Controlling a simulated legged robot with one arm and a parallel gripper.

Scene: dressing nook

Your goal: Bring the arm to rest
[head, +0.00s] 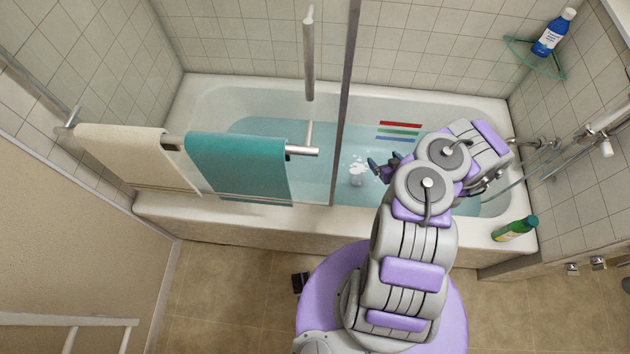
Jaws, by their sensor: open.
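My arm reaches forward from my base over the near rim of the bathtub (200,215). It bends at the joints above the right half of the tub. My gripper (377,168) points left over the water, beside a small patch of white foam or bubbles. Its dark fingers are small in view and partly hidden behind my arm links. It is open, and I see nothing held between the fingers.
A glass screen with a metal post (347,100) stands left of my arm. A cream towel (135,155) and a teal towel (237,165) hang from a rail. A blue bottle (553,33) stands on a corner shelf (535,60).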

